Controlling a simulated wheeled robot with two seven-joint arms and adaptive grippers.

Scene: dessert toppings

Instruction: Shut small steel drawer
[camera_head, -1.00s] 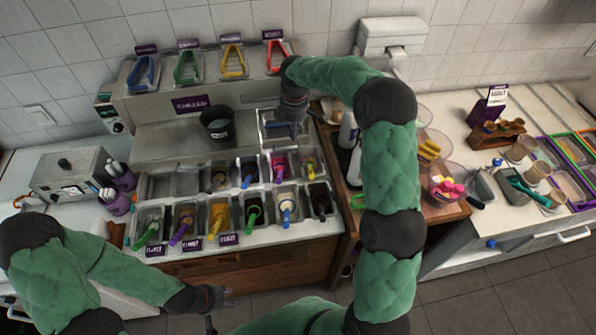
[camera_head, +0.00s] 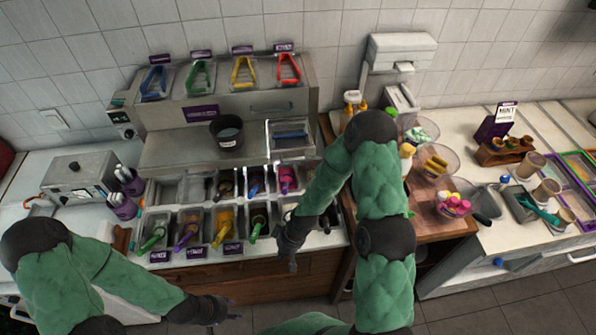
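A small steel drawer (camera_head: 291,146), open at the top, shows at the right end of the steel topping unit. A blue-handled tool (camera_head: 291,134) lies in it. How far out the drawer stands is hard to tell. My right gripper (camera_head: 292,262) points down at the front edge of the counter, right of the purple labels and apart from the drawer. Its fingers are dark and small, so its opening is unclear. My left gripper (camera_head: 232,315) is low in front of the wooden cabinet, away from the drawer; its opening is also unclear.
Several topping pans with coloured scoops fill the rail (camera_head: 147,222) in front of the drawer. A dark bucket (camera_head: 227,133) stands on the steel shelf to its left. Bottles (camera_head: 405,160) and bowls (camera_head: 456,200) stand on the wooden cart at right.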

